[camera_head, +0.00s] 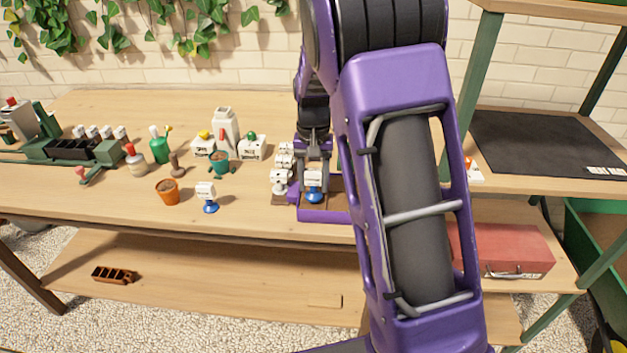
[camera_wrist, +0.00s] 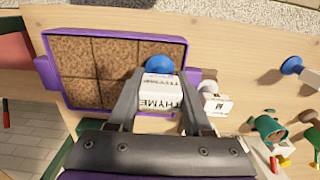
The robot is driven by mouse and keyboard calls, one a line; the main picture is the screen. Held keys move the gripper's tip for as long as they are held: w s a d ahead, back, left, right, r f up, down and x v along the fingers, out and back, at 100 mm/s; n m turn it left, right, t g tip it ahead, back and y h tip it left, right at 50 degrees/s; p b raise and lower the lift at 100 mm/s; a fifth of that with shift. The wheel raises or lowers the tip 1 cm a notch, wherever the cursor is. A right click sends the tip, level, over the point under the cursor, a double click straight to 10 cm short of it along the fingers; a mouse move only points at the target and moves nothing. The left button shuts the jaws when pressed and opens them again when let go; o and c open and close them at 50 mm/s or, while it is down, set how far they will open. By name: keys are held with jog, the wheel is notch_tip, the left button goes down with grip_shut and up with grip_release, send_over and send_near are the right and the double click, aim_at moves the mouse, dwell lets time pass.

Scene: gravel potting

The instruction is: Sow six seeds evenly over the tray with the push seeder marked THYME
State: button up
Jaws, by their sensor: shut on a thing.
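The purple tray (camera_wrist: 112,34) holds brown soil divided into six cells and fills the upper left of the wrist view; its front rim (camera_head: 322,216) shows in the head view. My gripper (camera_wrist: 158,88) is shut on the white push seeder (camera_wrist: 159,101), which reads THYME. The seeder's blue end (camera_wrist: 160,64) is over the right-hand part of the tray. Whether it touches the soil I cannot tell. In the head view my gripper (camera_head: 314,160) and the seeder (camera_head: 314,181) are at the tray's left part, and my arm hides the tray's right side.
Several white labelled pieces (camera_head: 282,166) stand close left of the tray. Another blue-based seeder (camera_head: 207,195) and an orange pot (camera_head: 167,191) stand further left. A green pot (camera_head: 221,166) and a white carton (camera_head: 227,126) are behind. The front left worktop is clear.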

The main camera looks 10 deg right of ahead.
jog(key=shift+f, duration=0.5)
dwell(0.8)
jog(key=shift+r+p, duration=1.25)
jog(key=shift+r, duration=0.35)
jog(key=shift+f, duration=0.1)
jog(key=w, duration=0.2)
jog(key=w+d, duration=0.1)
jog(key=w+r, duration=0.1)
jog(key=w, duration=0.1)
jog(key=shift+w+d, duration=0.3)
jog(key=shift+d, duration=0.1)
jog(key=shift+w+d+f, duration=0.15)
jog(key=shift+w, duration=0.25)
jog(key=shift+f+b, duration=1)
jog(key=shift+f, duration=0.2)
jog(key=shift+f, duration=0.65)
